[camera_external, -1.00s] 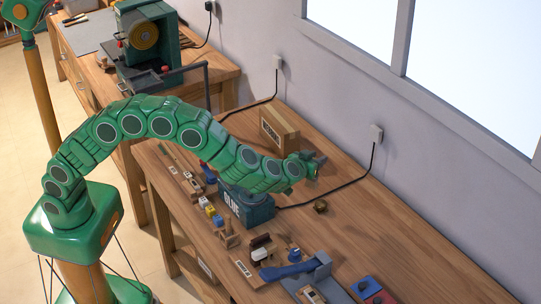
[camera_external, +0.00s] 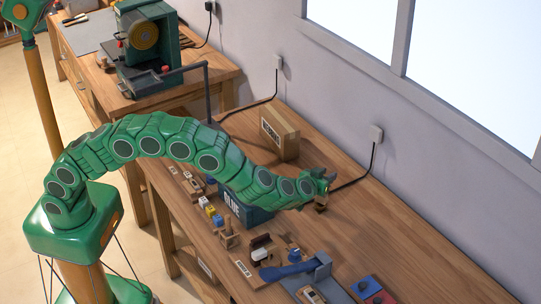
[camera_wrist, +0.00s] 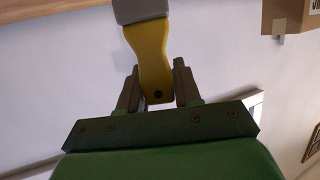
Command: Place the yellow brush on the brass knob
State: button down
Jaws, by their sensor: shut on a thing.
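The yellow brush (camera_wrist: 152,65) shows in the wrist view, a yellow handle with a grey head at the top edge. My gripper (camera_wrist: 155,78) is shut on its handle near the end that has a small dark hole. In the external view my gripper (camera_external: 324,182) is over the right part of the workbench; the brush cannot be made out there. The small brass knob (camera_external: 320,207) shows just below my gripper and is partly covered by it. I cannot tell whether they touch.
A cardboard box (camera_external: 280,135) stands behind my arm near the wall. A dark blue glue box (camera_external: 245,205) is below the arm. Several small blocks, a blue-handled tool (camera_external: 288,270) and a red-and-blue item (camera_external: 368,289) lie along the front. The bench right of the knob is clear.

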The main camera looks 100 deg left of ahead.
jog(key=shift+f, duration=0.3)
jog(key=c, duration=0.8)
grip_release()
jog(key=v, duration=1.2)
jog(key=shift+r, duration=0.2)
